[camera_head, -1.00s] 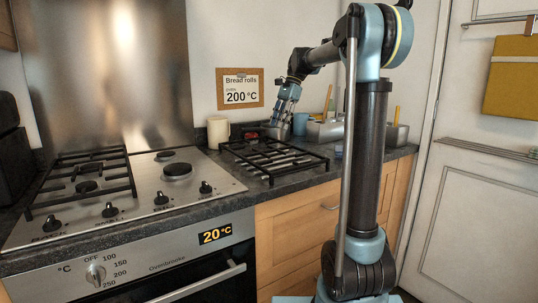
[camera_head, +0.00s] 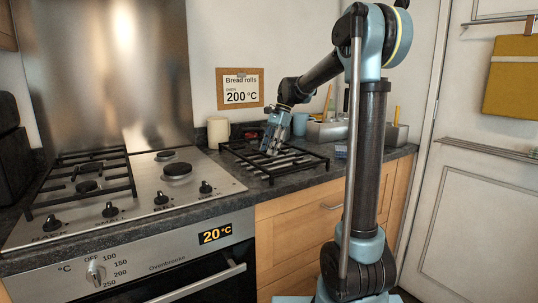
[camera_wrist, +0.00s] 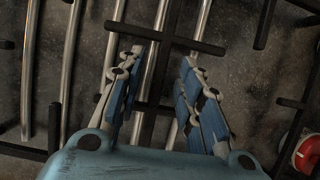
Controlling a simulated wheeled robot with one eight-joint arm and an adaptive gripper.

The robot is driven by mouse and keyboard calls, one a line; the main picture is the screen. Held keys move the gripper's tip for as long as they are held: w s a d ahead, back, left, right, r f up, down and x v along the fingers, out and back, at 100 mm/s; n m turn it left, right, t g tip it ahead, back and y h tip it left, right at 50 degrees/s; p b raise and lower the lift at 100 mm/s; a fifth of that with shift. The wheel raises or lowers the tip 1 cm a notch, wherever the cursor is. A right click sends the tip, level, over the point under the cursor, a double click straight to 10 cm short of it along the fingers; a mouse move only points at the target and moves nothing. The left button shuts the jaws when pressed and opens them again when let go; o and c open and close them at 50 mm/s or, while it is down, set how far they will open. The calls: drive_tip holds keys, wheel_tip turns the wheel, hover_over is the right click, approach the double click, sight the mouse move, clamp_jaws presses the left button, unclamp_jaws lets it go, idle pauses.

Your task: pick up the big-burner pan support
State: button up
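The pan support (camera_head: 308,164), a black grid of bars, lies on the dark counter to the right of the hob. I take it to be the big-burner one, as the hob's right burners are bare. Its black bars (camera_wrist: 160,36) cross the wrist view above speckled counter. My gripper (camera_head: 268,150) is over the support, pointing down and hiding part of it. In the wrist view my gripper (camera_wrist: 162,57) is open and holds nothing. Black bars show ahead of and between its blue-padded fingers. I cannot tell whether the fingers touch them.
Silver rods (camera_wrist: 70,60) run lengthwise beneath the black bars. The hob (camera_head: 218,180) at left carries another black grid (camera_head: 92,166). A cream canister (camera_head: 218,132), a blue cup (camera_head: 300,123) and metal containers (camera_head: 327,131) stand behind. A red-topped object (camera_wrist: 302,150) is at the wrist view's right edge.

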drive_tip(key=shift+c, duration=0.3)
clamp_jaws()
